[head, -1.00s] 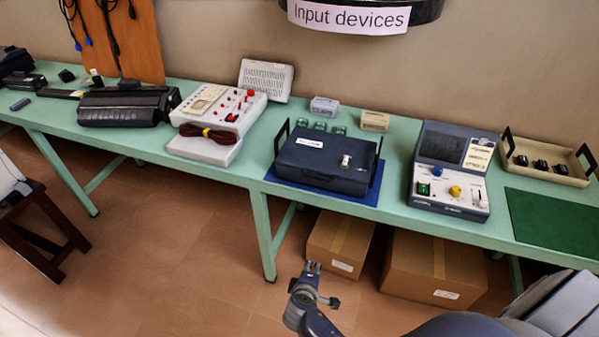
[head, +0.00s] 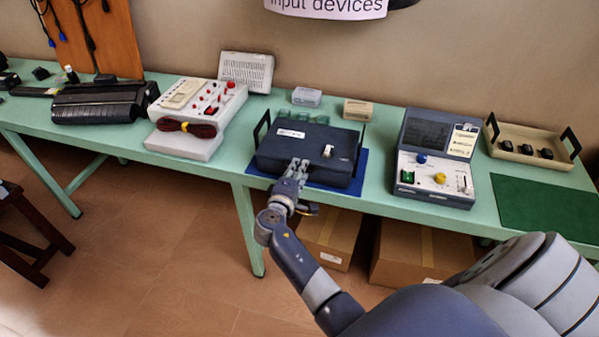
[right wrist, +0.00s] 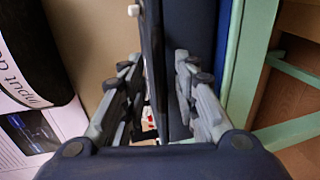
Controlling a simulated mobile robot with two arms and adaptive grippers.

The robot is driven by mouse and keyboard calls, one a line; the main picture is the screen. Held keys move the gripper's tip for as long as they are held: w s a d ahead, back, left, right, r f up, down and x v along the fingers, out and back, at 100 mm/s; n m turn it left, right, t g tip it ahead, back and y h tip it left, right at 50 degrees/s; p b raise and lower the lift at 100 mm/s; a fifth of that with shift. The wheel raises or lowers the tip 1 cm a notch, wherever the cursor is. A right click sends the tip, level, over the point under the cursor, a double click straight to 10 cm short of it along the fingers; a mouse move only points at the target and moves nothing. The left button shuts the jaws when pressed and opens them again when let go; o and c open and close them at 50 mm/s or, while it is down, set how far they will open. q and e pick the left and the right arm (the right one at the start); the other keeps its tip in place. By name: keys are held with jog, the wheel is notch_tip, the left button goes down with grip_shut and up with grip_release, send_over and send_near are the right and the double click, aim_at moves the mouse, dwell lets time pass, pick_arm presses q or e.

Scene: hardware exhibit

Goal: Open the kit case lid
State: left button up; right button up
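The kit case (head: 308,155) is a dark blue box on a blue mat (head: 348,186) on the table, its lid shut. A white label (head: 291,133) and a small pale latch-like piece (head: 327,151) are on top. My right gripper (head: 297,168) is at the case's front edge, left of its middle. In the right wrist view its fingers (right wrist: 157,85) are spread, with the dark case (right wrist: 178,60) reaching in between them. Whether either finger touches the case cannot be told. My left gripper is not in view.
The green table (head: 240,170) holds a red-knobbed device (head: 208,105) left of the case and a grey console (head: 430,170) right of it. Small boxes (head: 306,97) stand behind the case. Cardboard boxes (head: 330,238) sit under the table.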

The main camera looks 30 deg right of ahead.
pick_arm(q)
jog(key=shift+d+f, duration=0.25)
pick_arm(e)
jog(key=shift+x, duration=0.75)
grip_shut()
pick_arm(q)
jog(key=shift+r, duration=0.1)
pick_arm(e)
jog(key=shift+w+r, duration=0.1)
